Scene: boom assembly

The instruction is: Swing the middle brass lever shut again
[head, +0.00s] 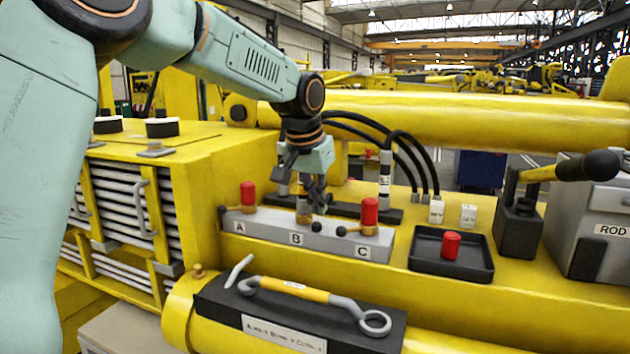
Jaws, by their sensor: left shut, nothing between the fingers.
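A grey valve block (268,230) lettered A, B and C sits on the yellow machine. The middle brass lever at B (304,217) is partly hidden behind my left gripper; a black knob (316,227) shows just below the fingertips, at the block's front edge. My left gripper (318,207) points down at B, shut and empty, its fingertips close to the knob; I cannot tell if they touch. The A valve (248,196) and C valve (370,213) have red caps, and their black knobs stick out to the left. B shows no red cap. My right gripper is not in view.
A black tray (420,264) to the right holds a red cap (451,245). Black hoses with a grey fitting (386,176) rise behind the block. A yellow-handled tool (295,290) lies in front.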

